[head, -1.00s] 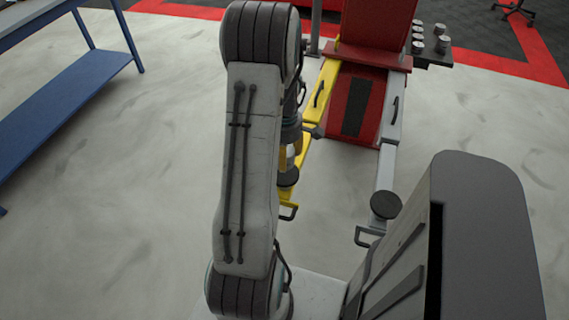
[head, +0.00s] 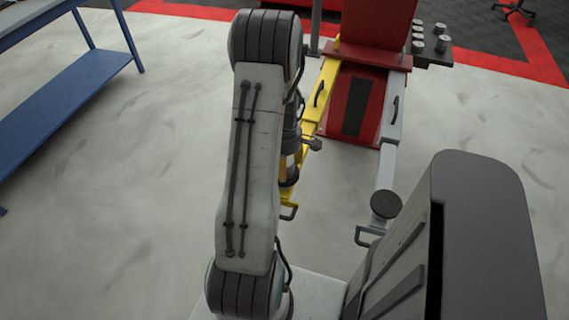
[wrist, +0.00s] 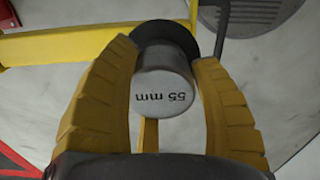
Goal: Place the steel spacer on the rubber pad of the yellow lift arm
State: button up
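The steel spacer (wrist: 162,88), a grey cylinder marked "55 mm", is between the two yellow fingers of my gripper (wrist: 166,62) in the wrist view. Both fingertips appear to press its sides. The round black rubber pad (wrist: 152,28) shows just behind the spacer's far end, partly hidden by it. The yellow lift arm (wrist: 65,47) runs left from the pad. In the head view, my arm covers much of the gripper, which is right above the pad (head: 289,178) on the yellow lift arm (head: 327,77). I cannot tell whether spacer and pad touch.
A grey lift arm (head: 392,125) with its own black pad (head: 385,204) is to the right. The red lift post (head: 372,30) stands behind. Several metal spacers (head: 443,43) sit on a dark shelf (head: 436,58) at the post. A blue bench (head: 60,105) stands left.

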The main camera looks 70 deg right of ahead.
jog(key=o, duration=0.3)
jog(key=shift+o, duration=0.2)
jog(key=shift+r, duration=0.1)
notch_tip(320, 180, up, 12)
jog(key=p, duration=0.1)
jog(key=w+a+r, duration=0.5)
jog(key=w+a, duration=0.2)
jog(key=w, duration=0.2)
jog(key=w+a+r+t+h, duration=0.1)
jog(key=w+a+r, duration=0.15)
jog(key=a, duration=0.35)
jog(key=w+a+r, duration=0.1)
jog(key=w+a, duration=0.3)
jog(key=a, duration=0.1)
jog(key=s+a+r+m+t, duration=0.1)
jog(key=s+a, duration=0.1)
jog(key=a, duration=0.8)
jog(key=s+a+m+t+y, duration=0.1)
jog(key=s+a, duration=0.1)
jog(key=a, duration=0.8)
jog(key=shift+s+r+m, duration=0.25)
jog(key=shift+r+m, duration=0.05)
jog(key=shift+r, duration=0.1)
